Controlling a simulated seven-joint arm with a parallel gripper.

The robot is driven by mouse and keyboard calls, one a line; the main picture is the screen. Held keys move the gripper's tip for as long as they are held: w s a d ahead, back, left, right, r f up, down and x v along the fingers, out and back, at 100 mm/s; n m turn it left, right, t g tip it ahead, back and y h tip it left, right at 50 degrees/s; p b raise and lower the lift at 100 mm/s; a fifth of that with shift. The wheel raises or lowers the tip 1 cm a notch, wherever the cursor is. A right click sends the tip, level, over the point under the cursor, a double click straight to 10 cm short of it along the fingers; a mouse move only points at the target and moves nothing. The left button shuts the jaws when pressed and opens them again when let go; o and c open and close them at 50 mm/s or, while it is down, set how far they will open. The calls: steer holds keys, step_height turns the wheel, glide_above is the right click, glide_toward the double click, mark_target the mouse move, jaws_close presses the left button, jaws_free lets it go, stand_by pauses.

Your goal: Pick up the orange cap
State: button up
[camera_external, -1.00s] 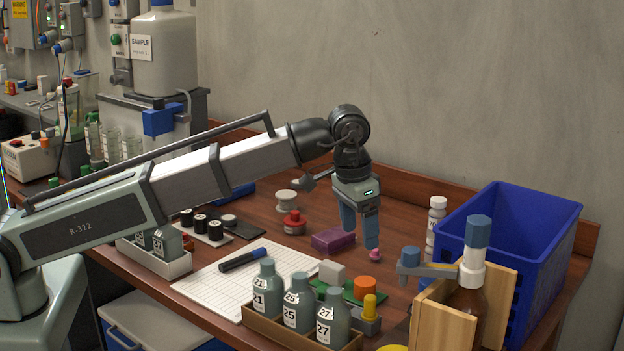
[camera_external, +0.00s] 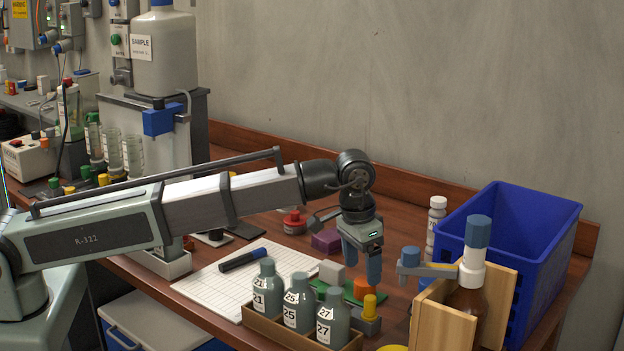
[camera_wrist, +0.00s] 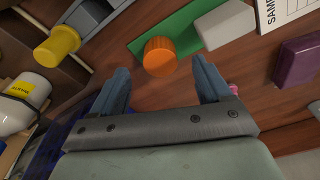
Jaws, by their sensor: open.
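The orange cap (camera_external: 361,286) is a short ribbed cylinder near the end of a green board (camera_external: 339,292). In the wrist view the orange cap (camera_wrist: 160,56) lies beyond my fingertips, between their lines, with the green board (camera_wrist: 148,39) beside and under it. My gripper (camera_external: 361,270) is above and just behind the cap in the external view, where a finger comes close to the cap's top edge. In the wrist view my gripper (camera_wrist: 160,78) has its two blue-grey fingers spread apart with nothing between them.
A grey-white block (camera_wrist: 225,25) sits on the green board near the cap. A yellow-knobbed grey piece (camera_external: 367,315) stands close in front. Numbered bottles (camera_external: 298,305) stand in a wooden tray nearby. A purple block (camera_external: 327,241) lies behind; a blue bin (camera_external: 560,245) is at right.

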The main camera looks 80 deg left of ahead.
mark_target(365, 281)
steer(key=shift+w+a+f, duration=0.1)
steer(key=shift+w+f, duration=0.15)
steer(key=shift+f, duration=0.95)
steer(key=shift+w+a+f, duration=0.1)
steer(key=shift+w+f, duration=0.1)
steer(key=shift+f, duration=1)
steer(key=c, duration=1.1)
steer(key=shift+r, duration=0.1)
